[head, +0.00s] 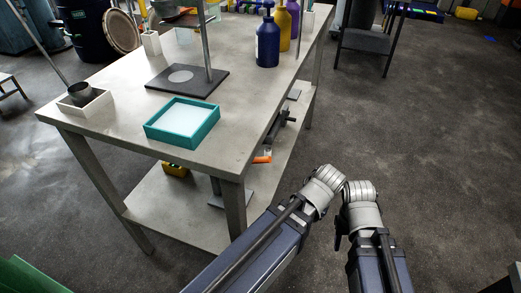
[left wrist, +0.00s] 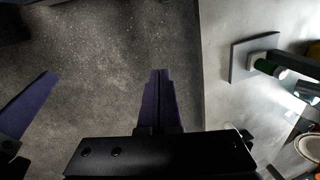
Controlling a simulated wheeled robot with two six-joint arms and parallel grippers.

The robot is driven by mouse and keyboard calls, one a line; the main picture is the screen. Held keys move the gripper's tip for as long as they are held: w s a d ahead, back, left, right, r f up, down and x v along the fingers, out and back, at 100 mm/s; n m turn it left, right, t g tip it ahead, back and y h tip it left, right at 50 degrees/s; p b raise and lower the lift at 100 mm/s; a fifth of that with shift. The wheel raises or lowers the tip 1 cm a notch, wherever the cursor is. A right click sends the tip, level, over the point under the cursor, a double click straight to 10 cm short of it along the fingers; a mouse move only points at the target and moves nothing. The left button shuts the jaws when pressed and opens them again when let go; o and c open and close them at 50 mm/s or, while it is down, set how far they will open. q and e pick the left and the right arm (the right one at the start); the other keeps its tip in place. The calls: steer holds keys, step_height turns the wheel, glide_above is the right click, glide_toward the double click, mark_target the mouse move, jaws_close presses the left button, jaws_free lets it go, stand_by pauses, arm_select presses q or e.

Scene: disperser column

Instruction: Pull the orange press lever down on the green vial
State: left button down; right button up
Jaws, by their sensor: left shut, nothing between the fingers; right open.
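The orange press lever (head: 262,159) shows in the head view as a small piece at the edge of the lower shelf, under the bench top. The press (head: 288,117) is mostly hidden by the bench top. My left gripper (left wrist: 161,73) is shut and empty, over the floor beside the shelf edge, apart from the vial. My right gripper (head: 341,236) is open, mostly hidden beside my arm in the head view, away from the bench.
The bench (head: 110,115) holds a teal tray (head: 183,121), a stand base (head: 187,79) and a blue bottle (head: 267,42). Its leg (head: 233,205) and top edge stand near my left arm. The floor (head: 430,140) to the right is clear.

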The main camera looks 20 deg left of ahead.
arm_select(q)
steer(key=w+a+r+n+y+p, duration=0.2)
steer(key=a+r+n+p, duration=0.1)
steer(key=r+n+p, duration=0.2)
steer(key=w+a+r+n+y+p, duration=0.3)
steer(key=a+r+n+p, duration=0.1)
steer(key=r+n, duration=0.5)
steer(key=w+a+r+n+y+p, duration=0.3)
steer(key=r+n+p, duration=0.2)
steer(key=r+n, duration=0.2)
step_height(320, 180, up, 2)
steer(key=shift+a+r+n+p, duration=0.1)
steer(key=shift+a+n+p, duration=0.2)
steer(key=shift+a, duration=0.05)
steer(key=b, duration=0.6)
glide_above(260, 159)
steer(key=s, duration=0.1)
step_height(260, 159, down, 6)
steer(key=shift+w+a+f+b, duration=0.15)
steer(key=shift+a+f+b, duration=0.1)
steer(key=shift+f+b, duration=0.35)
steer(key=shift+w+a+f+b, duration=0.15)
steer(key=shift+a+f+b, duration=0.05)
steer(key=shift+f+b, duration=0.35)
steer(key=shift+w+d+f+b, duration=0.2)
steer(key=shift+d+f+b, duration=0.3)
steer(key=shift+f+b, duration=0.25)
